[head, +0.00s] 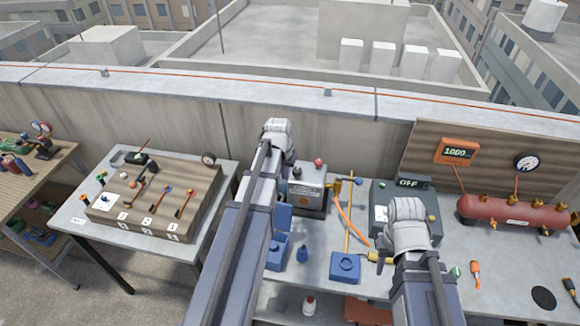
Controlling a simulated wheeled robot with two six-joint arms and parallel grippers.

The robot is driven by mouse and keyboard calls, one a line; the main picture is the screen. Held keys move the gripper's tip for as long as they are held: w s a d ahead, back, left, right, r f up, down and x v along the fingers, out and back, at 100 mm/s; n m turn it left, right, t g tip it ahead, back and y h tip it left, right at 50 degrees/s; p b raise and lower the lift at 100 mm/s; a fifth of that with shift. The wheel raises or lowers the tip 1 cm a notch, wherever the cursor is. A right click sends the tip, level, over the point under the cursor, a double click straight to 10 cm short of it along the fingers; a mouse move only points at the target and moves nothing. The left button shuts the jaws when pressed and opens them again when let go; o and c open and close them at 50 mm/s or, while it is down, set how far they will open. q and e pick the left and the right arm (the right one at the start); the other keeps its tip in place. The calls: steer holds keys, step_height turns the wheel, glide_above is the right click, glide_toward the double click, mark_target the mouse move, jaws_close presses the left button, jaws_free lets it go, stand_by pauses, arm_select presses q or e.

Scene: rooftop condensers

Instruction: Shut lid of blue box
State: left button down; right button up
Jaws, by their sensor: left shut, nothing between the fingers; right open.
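A blue box (277,254) sits on the grey workbench, just right of my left arm. Its blue lid (283,217) appears raised at the back, so the box looks open. My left arm covers the box's left side. My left arm rises from the bottom centre past the box, and its gripper fingers are hidden. My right arm comes up from the lower right, and its gripper fingers do not show either.
A red tank (513,213) is at far right. A tool table (70,220) stands left.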

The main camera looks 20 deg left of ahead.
mark_target(286, 186)
arm_select(q)
steer(key=shift+w+a+r, duration=0.35)
steer(key=shift+w+a, duration=0.05)
steer(key=shift+a, duration=0.05)
arm_select(e)
steer(key=shift+w+r, duration=0.25)
steer(key=shift+w, duration=0.05)
arm_select(q)
steer(key=b+x, duration=1)
steer(key=s, duration=0.1)
steer(key=s+r+p, duration=0.2)
steer(key=shift+s+d, duration=0.25)
steer(key=shift+d, duration=0.05)
arm_select(e)
step_height(286, 186, down, 8)
steer(key=shift+r, duration=0.1)
